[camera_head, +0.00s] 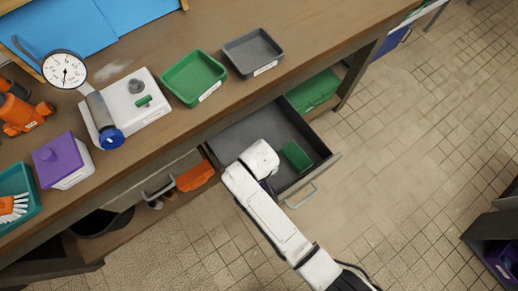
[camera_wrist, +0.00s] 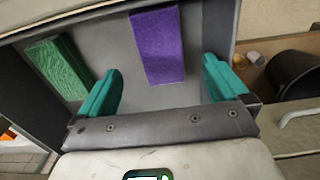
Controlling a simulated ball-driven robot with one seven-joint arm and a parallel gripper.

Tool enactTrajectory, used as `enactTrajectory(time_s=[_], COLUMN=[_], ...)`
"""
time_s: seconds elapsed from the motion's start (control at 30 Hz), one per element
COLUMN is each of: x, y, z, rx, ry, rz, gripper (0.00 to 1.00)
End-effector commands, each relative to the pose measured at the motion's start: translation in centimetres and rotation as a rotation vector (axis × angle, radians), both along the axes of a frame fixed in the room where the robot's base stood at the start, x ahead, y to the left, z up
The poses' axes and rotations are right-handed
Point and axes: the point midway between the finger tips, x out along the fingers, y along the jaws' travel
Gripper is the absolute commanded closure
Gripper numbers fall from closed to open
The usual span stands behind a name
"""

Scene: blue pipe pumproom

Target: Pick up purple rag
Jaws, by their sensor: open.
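The purple rag (camera_wrist: 157,45) shows in the wrist view as a flat block lying on the grey floor of the open drawer (camera_head: 231,136). My gripper (camera_wrist: 161,70) has two teal fingers set wide apart, with nothing held between them. The rag's near end lies between the fingers in the picture, closer to the right one; the height gap cannot be told. In the head view my white wrist covers the drawer's middle, hiding the rag and the fingertips. A green rag (camera_head: 297,155) lies in the drawer's right part and at left in the wrist view (camera_wrist: 58,68).
The drawer walls and front handle (camera_head: 301,196) surround the reach. The bench top above holds a green tray (camera_head: 194,76), a grey tray (camera_head: 252,52), a white gauge unit (camera_head: 125,106) and a purple container (camera_head: 62,160).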

Motion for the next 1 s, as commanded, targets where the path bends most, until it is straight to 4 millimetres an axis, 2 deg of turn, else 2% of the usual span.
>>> enactTrajectory(time_s=[0.17,0.5,0.8,1.0], x=[0.0,0.0,0.0,0.0], y=[0.0,0.1,0.2,0.1], z=[-1.1,-5.1,-5.4,-5.4], rx=[-0.001,-0.001,0.001,0.001], ry=[0.002,0.001,-0.001,-0.001], rz=[0.0,-0.001,-0.001,-0.001], gripper=[0.0,0.0,0.0,0.18])
